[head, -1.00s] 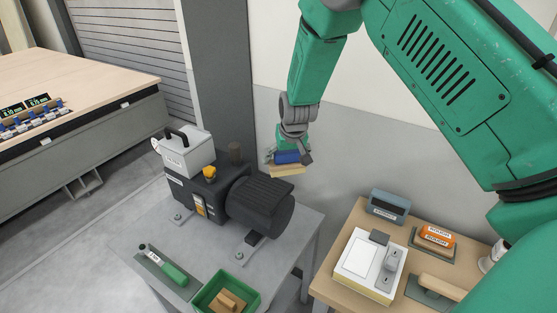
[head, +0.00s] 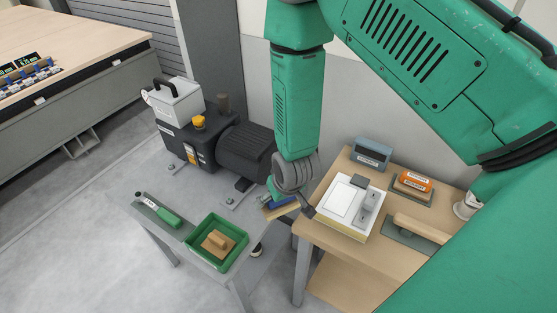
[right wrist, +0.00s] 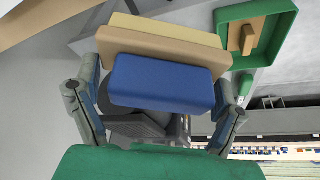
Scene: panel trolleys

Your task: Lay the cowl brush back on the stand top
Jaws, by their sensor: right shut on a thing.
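The brush, with a blue grip block, a tan wooden board and pale yellow bristles (head: 281,208), is held in my right gripper (head: 287,200). In the right wrist view the blue block (right wrist: 162,82) sits between the two fingers, with the tan board and bristles beyond it. In the head view it is above the right edge of the grey stand top (head: 200,206), near the gap to the wooden bench; I cannot tell its height. My left gripper is not in view.
The wooden bench (head: 330,238) to the right holds a white-topped box (head: 340,197), an orange block (head: 412,182) and a blue-grey device (head: 371,153).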

